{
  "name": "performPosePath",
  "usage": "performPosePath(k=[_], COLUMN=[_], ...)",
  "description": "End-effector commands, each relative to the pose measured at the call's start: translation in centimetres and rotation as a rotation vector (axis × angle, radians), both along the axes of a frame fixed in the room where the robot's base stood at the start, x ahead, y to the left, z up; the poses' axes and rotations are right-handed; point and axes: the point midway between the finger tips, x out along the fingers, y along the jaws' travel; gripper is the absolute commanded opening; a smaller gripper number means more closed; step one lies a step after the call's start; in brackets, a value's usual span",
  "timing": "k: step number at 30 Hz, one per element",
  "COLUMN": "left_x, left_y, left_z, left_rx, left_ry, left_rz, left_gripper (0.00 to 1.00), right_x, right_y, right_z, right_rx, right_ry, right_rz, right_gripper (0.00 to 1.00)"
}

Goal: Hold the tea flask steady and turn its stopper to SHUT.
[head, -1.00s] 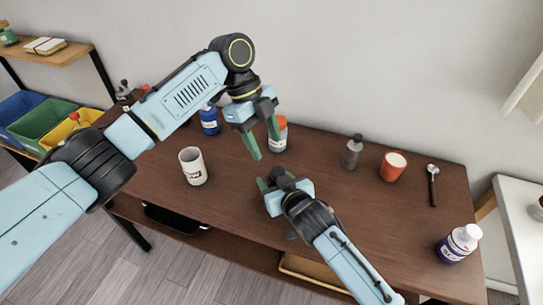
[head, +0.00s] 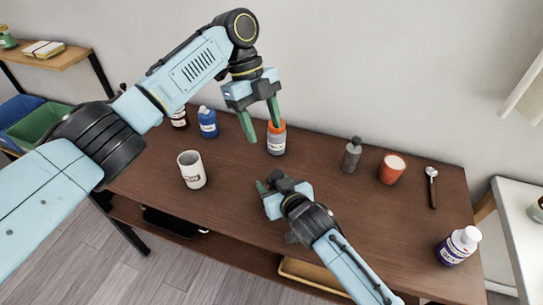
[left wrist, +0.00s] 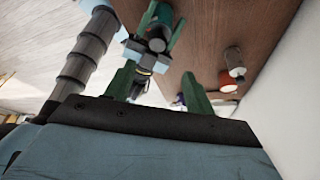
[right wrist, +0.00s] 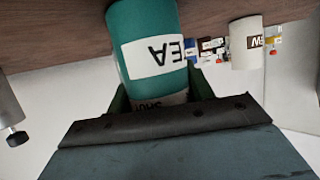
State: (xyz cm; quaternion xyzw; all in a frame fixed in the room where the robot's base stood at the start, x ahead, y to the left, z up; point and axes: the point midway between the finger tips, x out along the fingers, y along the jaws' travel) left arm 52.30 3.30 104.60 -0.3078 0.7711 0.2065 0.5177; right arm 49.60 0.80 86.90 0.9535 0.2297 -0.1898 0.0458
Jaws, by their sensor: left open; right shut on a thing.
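The tea flask (right wrist: 150,45) is a teal cylinder with a white label lettered TEA in the right wrist view. A second white band (right wrist: 160,102), lettered what looks like SHUT, is partly hidden by my right gripper's body. My right gripper (head: 264,188) is shut on the flask near the table's front. In the head view the flask is mostly hidden, and I cannot make out the stopper's setting. My left gripper (head: 261,120) is open and empty, beyond and above the right one. In the left wrist view the right gripper (left wrist: 155,35) shows between the left gripper's fingers.
A white mug (head: 192,170) stands left of the right gripper. An orange-capped bottle (head: 277,143) is behind the left fingers.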

Motion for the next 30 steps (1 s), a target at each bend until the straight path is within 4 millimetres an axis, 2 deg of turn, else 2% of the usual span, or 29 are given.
performPosePath(k=[3,9,17,23,30], left_x=[0.5,0.9,0.9,0.1,-1.7], left_y=[-0.9,-1.5,-1.5,-1.7,-2.3], left_z=[0.0,0.2,0.2,-1.9,-6.5], left_rx=[0.004,0.003,-0.002,-0.002,-0.001], left_ry=[0.001,0.003,0.004,0.005,0.006], left_rz=[-0.137,-0.329,-0.432,-0.436,-0.436], left_gripper=[0.54,0.54,0.54,0.54,0.54], right_x=[0.0,0.0,0.0,0.0,0.0], right_y=[0.0,0.0,0.0,0.0,0.0], right_z=[0.0,0.0,0.0,0.0,0.0], right_rx=[0.000,0.000,0.000,0.000,0.000], right_ry=[0.001,0.001,0.001,0.001,0.001], right_rz=[0.000,0.000,0.000,0.000,0.000], right_gripper=[0.26,0.26,0.26,0.26,0.26])
